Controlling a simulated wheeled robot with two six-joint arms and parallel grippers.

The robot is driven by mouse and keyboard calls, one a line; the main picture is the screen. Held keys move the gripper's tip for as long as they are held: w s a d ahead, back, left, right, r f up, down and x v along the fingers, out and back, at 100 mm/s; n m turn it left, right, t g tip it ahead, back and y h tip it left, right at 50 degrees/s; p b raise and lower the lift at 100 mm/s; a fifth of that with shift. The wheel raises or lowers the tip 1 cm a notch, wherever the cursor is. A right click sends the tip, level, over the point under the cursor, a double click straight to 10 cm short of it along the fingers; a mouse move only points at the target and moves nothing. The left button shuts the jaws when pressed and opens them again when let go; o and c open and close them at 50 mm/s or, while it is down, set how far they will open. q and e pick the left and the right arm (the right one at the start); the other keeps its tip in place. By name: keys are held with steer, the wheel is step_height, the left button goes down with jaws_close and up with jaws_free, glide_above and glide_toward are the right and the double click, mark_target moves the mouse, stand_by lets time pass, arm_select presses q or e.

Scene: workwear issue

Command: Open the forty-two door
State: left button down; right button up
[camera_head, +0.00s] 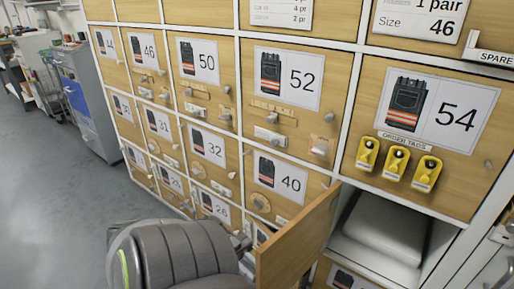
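A plain wooden door (297,243) stands swung out toward me from the compartment (350,243) below the 54 door and right of the 40 door. Its number face is turned away, so I cannot read 42 on it. The open compartment holds a pale grey folded item (385,228). A grey arm of mine comes in from the lower left, and its gripper (243,246) is at the near, free edge of this door, on its left side. The fingers are small and partly hidden by the door, so their opening and any contact are unclear. My other gripper is not in view.
Shut numbered doors with small knobs and label plates fill the cabinet, including 52 (287,85), 40 (283,183) and 54 (430,112). Three yellow order tags (397,163) hang on the 54 door, above the opening. Floor (50,200) is clear at left.

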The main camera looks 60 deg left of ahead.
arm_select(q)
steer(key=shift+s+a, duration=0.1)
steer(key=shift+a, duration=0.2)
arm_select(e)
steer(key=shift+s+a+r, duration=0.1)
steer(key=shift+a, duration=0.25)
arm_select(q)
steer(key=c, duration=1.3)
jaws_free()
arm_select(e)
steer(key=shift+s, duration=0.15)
